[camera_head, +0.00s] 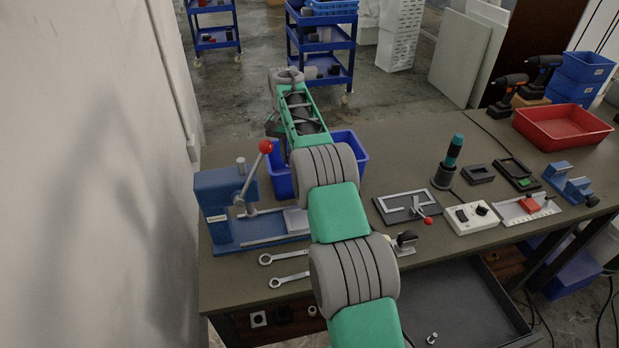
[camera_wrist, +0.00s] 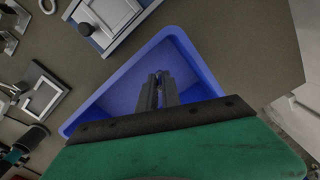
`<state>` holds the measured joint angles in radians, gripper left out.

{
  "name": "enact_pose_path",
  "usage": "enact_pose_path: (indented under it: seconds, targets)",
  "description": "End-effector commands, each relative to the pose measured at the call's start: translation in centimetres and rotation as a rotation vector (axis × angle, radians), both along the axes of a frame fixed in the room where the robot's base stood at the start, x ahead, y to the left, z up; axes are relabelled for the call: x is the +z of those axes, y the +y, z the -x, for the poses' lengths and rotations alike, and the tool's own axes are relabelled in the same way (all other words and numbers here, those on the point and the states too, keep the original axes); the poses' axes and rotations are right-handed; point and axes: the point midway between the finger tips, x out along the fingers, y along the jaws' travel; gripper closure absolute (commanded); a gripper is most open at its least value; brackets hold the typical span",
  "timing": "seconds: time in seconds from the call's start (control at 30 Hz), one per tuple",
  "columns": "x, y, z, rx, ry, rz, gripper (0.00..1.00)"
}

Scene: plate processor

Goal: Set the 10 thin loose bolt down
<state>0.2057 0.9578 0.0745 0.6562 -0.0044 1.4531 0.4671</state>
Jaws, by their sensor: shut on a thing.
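My gripper (camera_wrist: 160,88) is over the blue bin in the wrist view, its two dark fingers pointing down into it. The fingers are shut on a small dark thing at their tips, most likely the bolt (camera_wrist: 159,74), of which only a little shows. The blue bin (camera_wrist: 85,118) looks empty around the fingers. In the head view the bin (camera_head: 345,143) stands at the far edge of the bench, partly hidden behind my arm. The gripper's fingers are hidden there.
A blue press (camera_head: 226,207) with a red-knobbed lever stands left of my arm. Two wrenches (camera_head: 284,257) lie in front of it. A clamp fixture (camera_head: 406,207), a screwdriver holder (camera_head: 443,176) and a red tray (camera_head: 562,126) are on the right. An open drawer (camera_head: 470,300) is below.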

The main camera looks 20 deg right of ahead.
Motion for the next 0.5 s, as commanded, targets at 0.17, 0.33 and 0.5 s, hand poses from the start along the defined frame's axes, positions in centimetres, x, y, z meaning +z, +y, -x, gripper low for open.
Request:
enact_pose_path:
  seconds: [0.17, 0.33, 0.5]
  targets:
    - [-3.2, -0.5, 0.2, -0.007, 0.004, -0.001, 1.0]
    - [-5.9, -0.7, 0.2, -0.009, 0.004, -0.001, 1.0]
    - [-9.2, -0.5, 0.2, -0.007, 0.003, -0.001, 1.0]
